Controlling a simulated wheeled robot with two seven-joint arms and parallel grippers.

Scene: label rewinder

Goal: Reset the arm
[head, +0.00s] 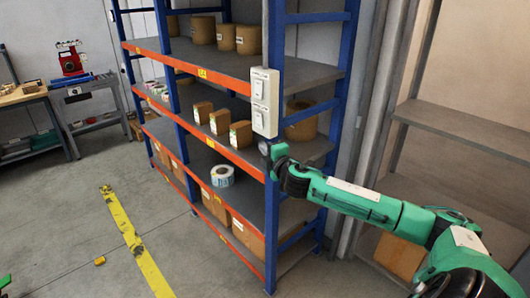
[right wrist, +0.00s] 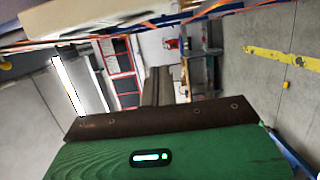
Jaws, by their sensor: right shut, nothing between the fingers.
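My right arm, green with black joints, reaches in from the right in the head view. Its gripper (head: 266,148) is at the blue shelf post, just below a white switch box. Whether it touches the post or box I cannot tell. In the right wrist view the gripper's dark fingers (right wrist: 157,86) stick out together beyond the green housing, shut with nothing between them. Only a small green piece, possibly of my left arm, shows at the lower left edge of the head view; the left gripper is not seen.
The blue and orange shelf rack (head: 240,150) holds cardboard boxes and a label roll (head: 222,176). A grey shelf (head: 460,125) stands right.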

